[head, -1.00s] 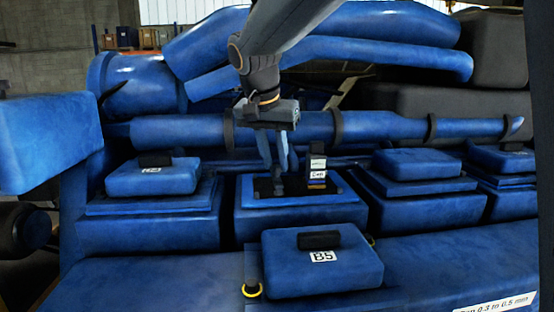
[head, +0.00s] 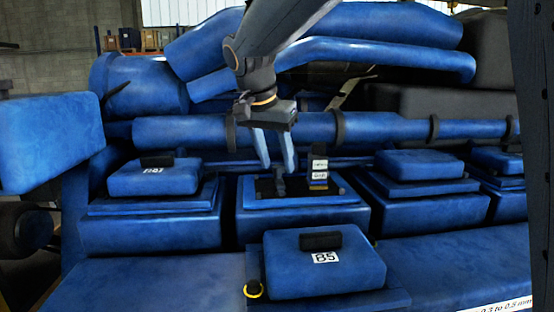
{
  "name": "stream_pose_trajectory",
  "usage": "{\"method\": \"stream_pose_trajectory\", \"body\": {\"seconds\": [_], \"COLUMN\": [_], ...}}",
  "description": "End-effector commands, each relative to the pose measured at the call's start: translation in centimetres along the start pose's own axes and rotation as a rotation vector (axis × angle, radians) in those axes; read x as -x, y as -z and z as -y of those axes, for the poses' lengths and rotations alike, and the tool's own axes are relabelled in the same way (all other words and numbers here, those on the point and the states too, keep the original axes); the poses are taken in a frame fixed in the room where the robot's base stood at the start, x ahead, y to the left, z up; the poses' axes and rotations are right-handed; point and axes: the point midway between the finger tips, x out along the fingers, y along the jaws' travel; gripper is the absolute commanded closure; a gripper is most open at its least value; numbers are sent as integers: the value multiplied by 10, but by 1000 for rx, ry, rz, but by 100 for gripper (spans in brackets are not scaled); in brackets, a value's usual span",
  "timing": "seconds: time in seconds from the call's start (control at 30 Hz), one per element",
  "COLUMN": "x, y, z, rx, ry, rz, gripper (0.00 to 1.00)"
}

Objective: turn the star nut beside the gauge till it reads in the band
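The gauge (head: 319,174) is a small upright block with white and yellowish markings, standing in the open top of the middle blue housing (head: 300,216). Its reading is too small to tell. A small dark post, apparently the star nut (head: 279,186), stands just left of the gauge. My gripper (head: 276,169) points down over the post. Its two blue-grey fingers are spread apart, with the tips about at the post's top, one to each side. Nothing shows gripped between them. I cannot tell whether a finger touches the post.
A blue cover marked B5 (head: 322,262) lies in front of the open housing. Closed covered housings stand left (head: 154,177) and right (head: 418,164). A thick blue pipe (head: 384,127) runs close behind.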

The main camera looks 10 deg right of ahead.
Motion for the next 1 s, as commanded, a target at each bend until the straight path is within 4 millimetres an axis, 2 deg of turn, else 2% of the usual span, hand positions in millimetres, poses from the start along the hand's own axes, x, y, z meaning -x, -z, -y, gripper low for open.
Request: {"method": "stream_pose_trajectory", "body": {"seconds": [0.33, 0.7, 0.83, 1.0], "x": [6, 61, 73, 78], "y": [0, 0, 0, 0], "z": [0, 1, 0, 0], "rx": [0, 0, 1, 1], "ry": [1, 2, 1, 0], "rz": [-1, -2, -1, 0], "gripper": [58, 58, 58, 58]}}
